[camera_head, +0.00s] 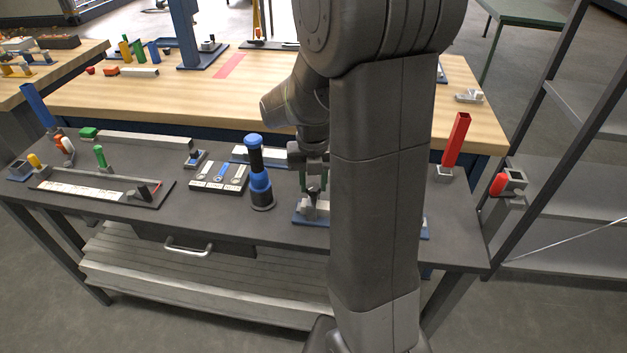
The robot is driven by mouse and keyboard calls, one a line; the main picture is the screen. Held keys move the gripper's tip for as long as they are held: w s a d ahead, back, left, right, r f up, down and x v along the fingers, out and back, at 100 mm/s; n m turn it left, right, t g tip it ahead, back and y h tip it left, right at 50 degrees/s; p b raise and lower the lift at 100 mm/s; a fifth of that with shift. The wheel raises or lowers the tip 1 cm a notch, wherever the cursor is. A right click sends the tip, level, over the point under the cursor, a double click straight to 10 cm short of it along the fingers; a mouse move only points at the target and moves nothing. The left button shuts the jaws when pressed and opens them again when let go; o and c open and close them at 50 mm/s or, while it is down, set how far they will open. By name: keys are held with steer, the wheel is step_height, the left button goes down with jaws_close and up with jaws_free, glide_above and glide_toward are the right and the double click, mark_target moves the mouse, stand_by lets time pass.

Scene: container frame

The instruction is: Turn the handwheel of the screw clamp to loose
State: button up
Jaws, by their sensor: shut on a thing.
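My gripper (313,188) points down at the dark bench, just left of my large arm link. It is shut on the top of a small grey fixture, which looks like the screw clamp (309,211) on a blue base plate. The handwheel is small and mostly hidden between and behind the fingers, so its angle cannot be told. My arm link hides the right side of the fixture.
A blue and black cylindrical tool (260,180) stands upright close to the left of my gripper. A panel with switches (219,177) lies farther left. A red upright block (456,140) stands at the right. The wooden table (120,99) is behind.

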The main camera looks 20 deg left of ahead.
mark_target(313, 186)
steer(key=shift+n, duration=0.6)
steer(key=o, duration=1)
steer(key=shift+r, duration=0.1)
step_height(313, 186, up, 14)
steer(key=shift+f, duration=0.2)
steer(key=shift+c, duration=0.3)
